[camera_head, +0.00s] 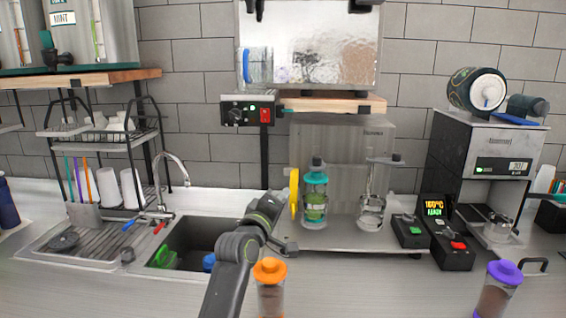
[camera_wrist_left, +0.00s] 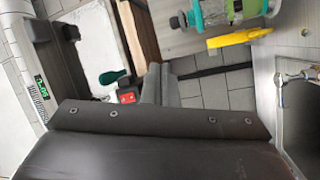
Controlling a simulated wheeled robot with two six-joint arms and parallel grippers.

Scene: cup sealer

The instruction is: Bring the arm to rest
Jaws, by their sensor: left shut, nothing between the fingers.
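My left arm (camera_head: 238,258) rises from the bottom middle of the head view and bends over the right edge of the sink. My left gripper (camera_head: 286,246) is at its end, over the counter just right of the sink, shut and empty. In the left wrist view its dark body fills the lower part and the fingers (camera_wrist_left: 160,84) are together. My right gripper is not in view.
A sink (camera_head: 195,240) lies left of the gripper. A yellow piece (camera_head: 294,193) and a teal-topped blender jar (camera_head: 314,200) stand close behind it. An orange-lidded cup (camera_head: 270,290) and a purple-lidded cup (camera_head: 497,290) are in front. The counter between them is clear.

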